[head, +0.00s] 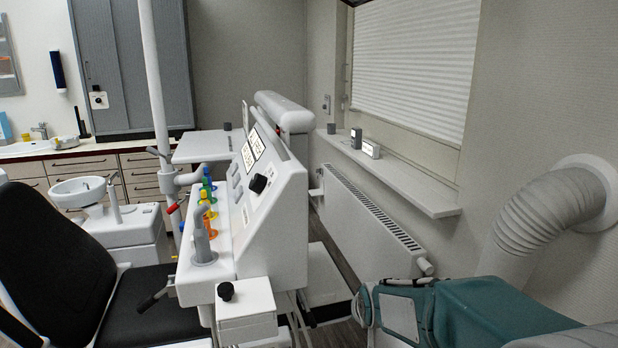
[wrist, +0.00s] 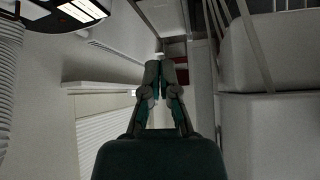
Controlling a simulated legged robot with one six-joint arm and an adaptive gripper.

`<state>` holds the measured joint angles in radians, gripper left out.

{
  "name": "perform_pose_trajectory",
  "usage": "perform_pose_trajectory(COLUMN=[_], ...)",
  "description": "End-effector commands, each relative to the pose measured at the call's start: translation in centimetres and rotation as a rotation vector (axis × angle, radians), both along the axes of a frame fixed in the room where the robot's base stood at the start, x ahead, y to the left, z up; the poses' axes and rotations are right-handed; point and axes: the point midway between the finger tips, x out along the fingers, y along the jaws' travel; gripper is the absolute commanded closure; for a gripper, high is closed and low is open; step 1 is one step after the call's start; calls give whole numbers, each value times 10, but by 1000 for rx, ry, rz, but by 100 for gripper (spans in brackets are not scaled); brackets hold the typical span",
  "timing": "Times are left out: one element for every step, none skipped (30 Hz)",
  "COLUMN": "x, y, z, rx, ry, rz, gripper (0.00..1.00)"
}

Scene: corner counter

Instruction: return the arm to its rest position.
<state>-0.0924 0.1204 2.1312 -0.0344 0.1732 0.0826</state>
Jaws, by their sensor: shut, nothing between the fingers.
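My gripper (wrist: 160,62) shows from behind in the wrist view, dark teal with jointed fingers. The fingers converge at the tips, shut with nothing between them. No object touches the fingers in that view. I cannot make out the fingertips in the head view.
A white console (head: 272,215) with lit panels and coloured handpieces stands mid-view, beside a black chair (head: 65,235). A radiator (head: 365,225) hangs under a sill (head: 400,180) holding small boxes. A ribbed hose (head: 545,210) leaves the right wall. Drawers (head: 140,175) line the back left.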

Motion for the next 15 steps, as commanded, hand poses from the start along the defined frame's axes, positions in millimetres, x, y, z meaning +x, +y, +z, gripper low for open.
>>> perform_pose_trajectory(x=[-15,-24,-36,-45,-55,-67,-77,-87,-100,-110,-120,-134,-144,-154,-168], y=[-5,-7,-10,-13,-15,-18,-20,-22,-25,-27,-28,-30,-32,-33,-35], z=[15,21,29,34,40,46,51,55,60,64,67,71,74,76,79], rx=[-3,-5,-7,-9,-11,-13,-14,-16,-18,-19,-21,-22,-23,-24,-25], ry=[6,14,23,31,39,50,57,66,76,85,93,103,112,119,130], rz=[-6,-9,-11,-14,-16,-18,-20,-23,-26,-28,-30,-31,-33,-35,-38], gripper=[100,100,100,100,100,100,100,100,100,100,100,100,100,100,100])
